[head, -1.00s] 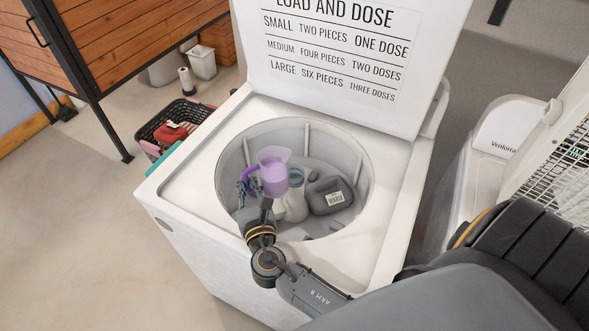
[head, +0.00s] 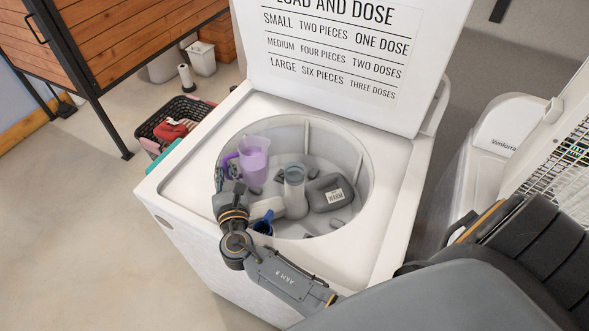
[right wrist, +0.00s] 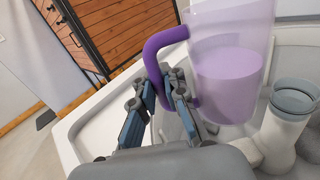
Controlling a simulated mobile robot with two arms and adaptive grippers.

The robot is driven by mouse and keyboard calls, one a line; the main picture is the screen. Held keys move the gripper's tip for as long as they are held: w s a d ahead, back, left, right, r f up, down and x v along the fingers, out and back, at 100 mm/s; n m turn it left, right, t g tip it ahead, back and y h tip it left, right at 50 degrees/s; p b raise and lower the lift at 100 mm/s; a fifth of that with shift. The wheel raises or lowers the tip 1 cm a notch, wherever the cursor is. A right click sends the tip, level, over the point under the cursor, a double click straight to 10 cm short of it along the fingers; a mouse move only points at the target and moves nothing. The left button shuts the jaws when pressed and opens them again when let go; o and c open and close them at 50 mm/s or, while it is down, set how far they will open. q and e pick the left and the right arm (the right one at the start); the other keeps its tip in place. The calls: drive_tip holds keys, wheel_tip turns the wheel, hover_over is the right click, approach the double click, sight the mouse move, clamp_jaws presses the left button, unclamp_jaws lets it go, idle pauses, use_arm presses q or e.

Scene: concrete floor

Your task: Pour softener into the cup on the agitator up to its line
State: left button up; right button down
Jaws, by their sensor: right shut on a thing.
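My right gripper (head: 228,172) is shut on the handle of a clear purple jug (head: 253,157). In the right wrist view the jug (right wrist: 232,25) stands close to upright and holds purple liquid to about mid-height. In the head view it shows over the left part of the washer's tub. The white agitator (head: 296,204) stands in the tub with a grey cup (head: 294,175) on its top, to the right of the jug and apart from it. The cup (right wrist: 294,95) also shows in the right wrist view; its line and contents cannot be made out. My left gripper is not in view.
A dark grey piece labelled WARM (head: 332,193) and other dark items lie in the tub. A blue item (head: 263,226) shows near its front rim. The washer's lid (head: 340,85) stands open behind, with printed dosing text. A black basket (head: 172,127) stands on the floor at left.

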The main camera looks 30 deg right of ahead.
sight(243, 169)
drive_tip(key=shift+d+f+m+b, duration=0.35)
drive_tip(key=shift+f+m+b, duration=0.2)
drive_tip(key=shift+m, duration=0.15)
drive_tip(key=shift+s+d+r+m, duration=0.15)
drive_tip(key=shift+d+m, duration=0.1)
drive_tip(key=shift+m, duration=0.15)
drive_tip(key=shift+d+m+y, duration=0.3)
drive_tip(key=shift+d+m, duration=0.05)
drive_tip(key=shift+m, duration=0.05)
drive_tip(key=shift+s+d+f+m+g+b, duration=0.1)
drive_tip(key=shift+d+f+m+g+b, duration=0.15)
drive_tip(key=shift+d+m, duration=0.2)
drive_tip(key=shift+d+f+m+g+b, duration=0.15)
drive_tip(key=shift+d+m+b, duration=0.05)
drive_tip(key=shift+d+m, duration=0.2)
drive_tip(key=shift+d+r+m+p, duration=0.2)
drive_tip(key=shift+r+m+p, duration=0.05)
drive_tip(key=shift+r+p, duration=0.1)
drive_tip(key=shift+s+d+r+m, duration=0.15)
drive_tip(key=shift+d+r+m, duration=0.1)
drive_tip(key=shift+d+m, duration=0.45)
drive_tip(key=shift+y, duration=0.4)
drive_tip(key=shift+s+d+r+m+y+p, duration=0.1)
drive_tip(key=shift+d+r+m+y+p, duration=0.1)
drive_tip(key=shift+d+m+p, duration=0.55)
drive_tip(key=shift+s+d+r+m+y+p, duration=0.1)
drive_tip(key=shift+d+r+m, duration=0.2)
drive_tip(key=shift+m, duration=0.85)
idle(2.3)
